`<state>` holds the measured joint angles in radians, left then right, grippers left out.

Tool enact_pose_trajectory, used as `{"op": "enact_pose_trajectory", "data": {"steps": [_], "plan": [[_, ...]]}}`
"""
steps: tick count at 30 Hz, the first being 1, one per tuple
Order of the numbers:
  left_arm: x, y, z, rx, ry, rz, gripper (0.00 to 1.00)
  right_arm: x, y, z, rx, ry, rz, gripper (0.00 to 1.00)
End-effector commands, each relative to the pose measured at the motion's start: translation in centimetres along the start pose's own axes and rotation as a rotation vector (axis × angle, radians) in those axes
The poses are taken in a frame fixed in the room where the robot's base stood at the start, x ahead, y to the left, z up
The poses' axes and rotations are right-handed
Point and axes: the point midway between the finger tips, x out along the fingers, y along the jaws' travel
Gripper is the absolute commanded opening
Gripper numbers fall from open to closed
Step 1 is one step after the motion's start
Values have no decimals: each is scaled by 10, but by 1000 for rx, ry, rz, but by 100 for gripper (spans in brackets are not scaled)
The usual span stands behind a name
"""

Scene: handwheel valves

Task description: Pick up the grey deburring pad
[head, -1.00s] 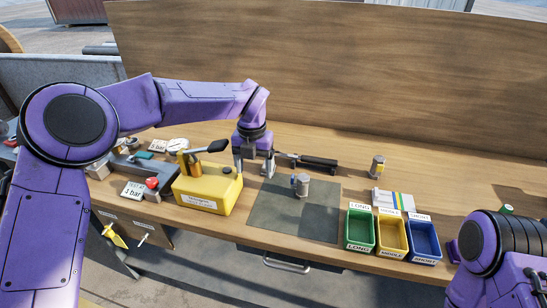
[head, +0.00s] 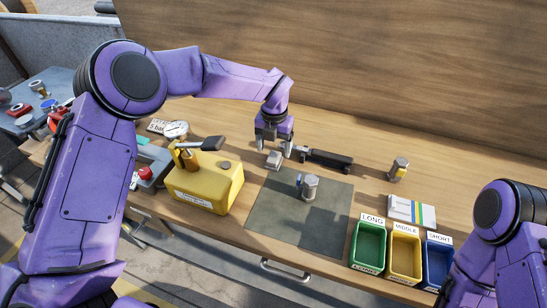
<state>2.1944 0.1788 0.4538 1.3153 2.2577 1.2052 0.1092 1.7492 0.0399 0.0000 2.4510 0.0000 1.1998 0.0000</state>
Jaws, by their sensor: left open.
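The grey deburring pad (head: 274,160) is a small grey block on the wooden bench, just behind the dark grey mat (head: 290,228). My left gripper (head: 273,147) hangs over it, pointing down. Its two fingers are apart, and the pad shows below and between them. I cannot tell whether a finger touches it. My right arm enters at the lower right, and its gripper is out of view.
A black-handled tool (head: 325,158) lies close to the right of my left gripper. A metal fitting (head: 309,189) stands on the mat. A yellow box (head: 205,188) stands to the left. Green (head: 367,250), yellow (head: 404,258) and blue (head: 436,264) bins stand at the front right.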

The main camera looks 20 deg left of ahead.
Motion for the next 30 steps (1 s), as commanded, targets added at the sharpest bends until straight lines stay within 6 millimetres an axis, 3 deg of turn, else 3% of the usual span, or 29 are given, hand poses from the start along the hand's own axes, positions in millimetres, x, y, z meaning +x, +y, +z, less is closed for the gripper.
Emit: {"op": "enact_pose_trajectory", "data": {"steps": [2,6,13,14,19,30], "plan": [[11,0,-2,2,6,4,77,-14,1,-6,1,1,-1,43],[34,1,-1,-3,3,2,77,-17,1,-8,1,2,-1,43],[40,1,-1,-4,0,1,77,-16,1,-7,1,1,-1,43],[40,1,-1,-4,0,1,73,-16,1,-7,1,1,-1,43],[40,1,-1,-4,1,1,18,-16,1,-7,1,1,-1,43],[36,2,-1,-4,1,0,16,-14,1,-7,1,2,-1,43]]}}
